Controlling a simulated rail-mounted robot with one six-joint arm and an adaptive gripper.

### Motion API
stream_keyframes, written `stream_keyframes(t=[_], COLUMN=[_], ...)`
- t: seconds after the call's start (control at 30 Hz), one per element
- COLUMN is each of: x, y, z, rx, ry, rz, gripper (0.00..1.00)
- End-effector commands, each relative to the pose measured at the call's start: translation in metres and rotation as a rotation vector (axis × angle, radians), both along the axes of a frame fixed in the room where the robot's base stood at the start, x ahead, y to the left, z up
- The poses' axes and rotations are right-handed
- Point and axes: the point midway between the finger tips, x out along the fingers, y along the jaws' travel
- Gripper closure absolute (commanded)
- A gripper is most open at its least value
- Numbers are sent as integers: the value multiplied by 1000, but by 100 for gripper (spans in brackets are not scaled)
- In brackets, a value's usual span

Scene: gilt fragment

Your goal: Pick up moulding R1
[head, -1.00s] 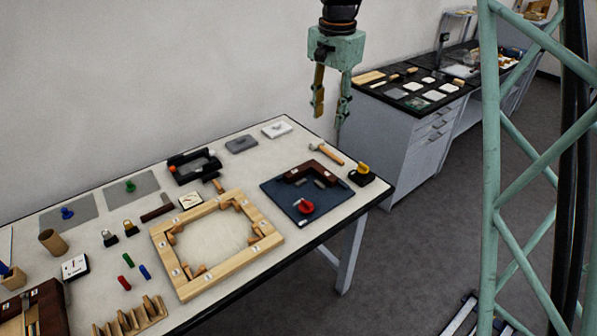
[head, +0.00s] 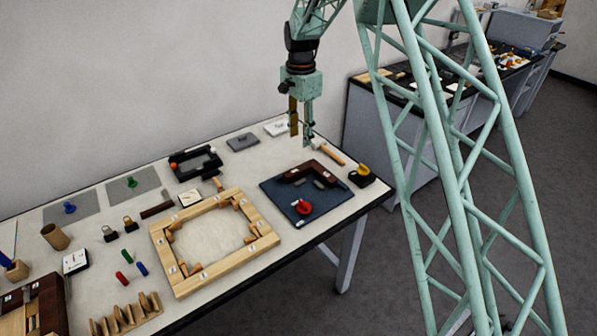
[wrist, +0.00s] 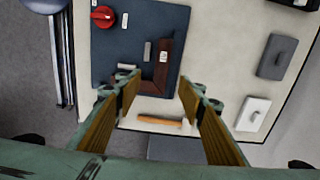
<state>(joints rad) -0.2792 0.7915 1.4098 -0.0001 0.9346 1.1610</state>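A dark brown corner-shaped moulding (head: 313,172) lies on a blue mat (head: 283,206) at the right end of the table. It carries a small pale label, too small to read, so I cannot confirm it is R1. My gripper (head: 301,138) is open and empty, pointing down, above the table's back right part. In the wrist view, the moulding (wrist: 166,66) shows beyond my open fingers (wrist: 158,90), close to the gap between them. The fingers are apart from it. Part of the moulding's near end is close to the left finger in that view.
A red-knobbed object (head: 303,207) and small grey pieces share the mat. A hammer (head: 328,153), a yellow-and-black item (head: 362,176), a grey block (head: 242,142) and a white block (head: 277,128) lie around it.

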Motion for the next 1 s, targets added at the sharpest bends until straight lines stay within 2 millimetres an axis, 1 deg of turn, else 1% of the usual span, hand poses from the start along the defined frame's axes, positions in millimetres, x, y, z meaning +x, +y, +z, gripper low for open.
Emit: stream_keyframes(t=[0.1, 0.2, 0.67, 0.87, 1.0], x=[4, 5, 5, 4, 4], y=[5, 6, 6, 6, 6], z=[-9, -12, -15, -30, -48], rx=[-1, -2, -1, -2, -3], ry=[4, 5, 7, 7, 8], rz=[-10, -14, -15, -15, -15], gripper=[64, 64, 64, 64, 64])
